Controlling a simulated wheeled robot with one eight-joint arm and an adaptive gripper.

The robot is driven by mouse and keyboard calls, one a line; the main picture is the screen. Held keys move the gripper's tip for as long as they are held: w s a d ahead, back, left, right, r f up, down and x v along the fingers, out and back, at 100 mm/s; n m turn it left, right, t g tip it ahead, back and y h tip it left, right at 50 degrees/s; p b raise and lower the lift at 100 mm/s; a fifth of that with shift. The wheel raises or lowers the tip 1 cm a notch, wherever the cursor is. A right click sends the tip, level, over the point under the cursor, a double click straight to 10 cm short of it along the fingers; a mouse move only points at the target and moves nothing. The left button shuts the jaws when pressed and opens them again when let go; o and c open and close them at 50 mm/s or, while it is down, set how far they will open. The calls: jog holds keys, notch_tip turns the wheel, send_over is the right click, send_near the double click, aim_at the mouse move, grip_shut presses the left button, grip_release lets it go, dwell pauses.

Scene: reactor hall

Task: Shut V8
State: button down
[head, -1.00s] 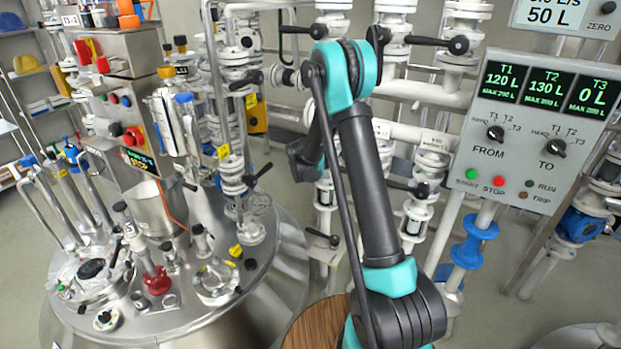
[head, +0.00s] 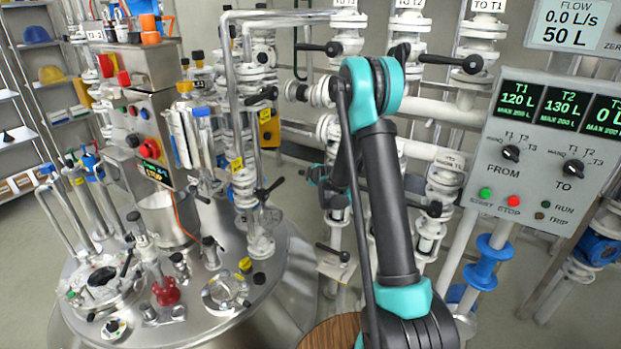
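I cannot read a V8 tag on any valve in the head view, so I cannot tell which one is V8. Several white valves with black lever handles stand on the pipes behind my arm. One black lever (head: 320,47) lies level at the upper middle, and another lever (head: 452,62) lies level to its right. A lower black lever (head: 333,252) sticks out left of my arm. My arm stands in front of the pipes and hides part of them. A small teal and dark part, seemingly my gripper (head: 317,175), shows behind the arm; its fingers cannot be made out.
A steel reactor vessel (head: 225,330) with many fittings and a control box (head: 140,110) fills the left. A grey panel (head: 535,190) with FROM and TO knobs stands at the right, below a flow display (head: 575,25) reading 0.0 L/s. Shelves (head: 15,140) stand far left.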

jog(key=shift+a, duration=0.1)
dwell(0.3)
jog(key=c, duration=1.4)
grip_release()
jog(key=shift+s+r, duration=0.1)
jog(key=v, duration=1.1)
jog(key=shift+s, duration=0.3)
jog(key=shift+r, duration=0.1)
